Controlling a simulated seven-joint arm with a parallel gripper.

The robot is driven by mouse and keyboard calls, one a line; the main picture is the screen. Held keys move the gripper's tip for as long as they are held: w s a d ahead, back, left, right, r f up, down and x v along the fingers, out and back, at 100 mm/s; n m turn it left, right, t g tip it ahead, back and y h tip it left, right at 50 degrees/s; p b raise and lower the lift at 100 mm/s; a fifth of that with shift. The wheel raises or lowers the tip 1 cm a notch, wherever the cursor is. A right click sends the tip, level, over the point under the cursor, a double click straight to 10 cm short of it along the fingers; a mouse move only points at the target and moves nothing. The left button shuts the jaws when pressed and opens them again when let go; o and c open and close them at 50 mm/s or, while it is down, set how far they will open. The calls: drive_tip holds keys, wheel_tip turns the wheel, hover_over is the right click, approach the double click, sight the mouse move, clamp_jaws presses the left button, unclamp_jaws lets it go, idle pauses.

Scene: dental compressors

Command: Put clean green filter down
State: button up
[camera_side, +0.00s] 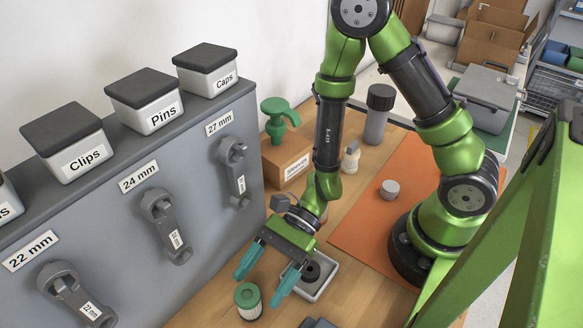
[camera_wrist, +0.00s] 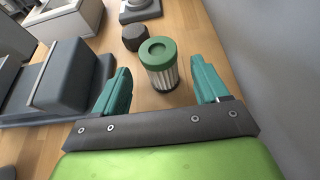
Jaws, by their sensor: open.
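The green filter (camera_side: 248,301) has a green cap with a round recess and a pale pleated body. It stands upright on the wooden table in front of the grey panel. In the wrist view the filter (camera_wrist: 160,64) stands just beyond and between my fingertips. My gripper (camera_side: 262,284) is open, with its two teal fingers apart and nothing held. In the wrist view my gripper (camera_wrist: 160,78) shows a finger on each side of the filter, with gaps visible on both sides.
A grey tray (camera_side: 326,282) with a dark round part stands right of the filter. In the wrist view a dark knurled cap (camera_wrist: 135,37) lies behind it, and a dark grey block (camera_wrist: 72,75) stands to the left. The grey panel (camera_side: 120,225) with wrenches bounds the left side.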

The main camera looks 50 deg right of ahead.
drive_tip(key=shift+v, duration=1)
drive_tip(key=w+d+r+n+t+h, duration=0.1)
drive_tip(key=d+r+n+t+h, duration=0.6)
drive_tip(key=d+r, duration=1.4)
drive_tip(key=n+h, duration=0.4)
drive_tip(key=n, duration=0.3)
drive_tip(key=shift+w, duration=0.4)
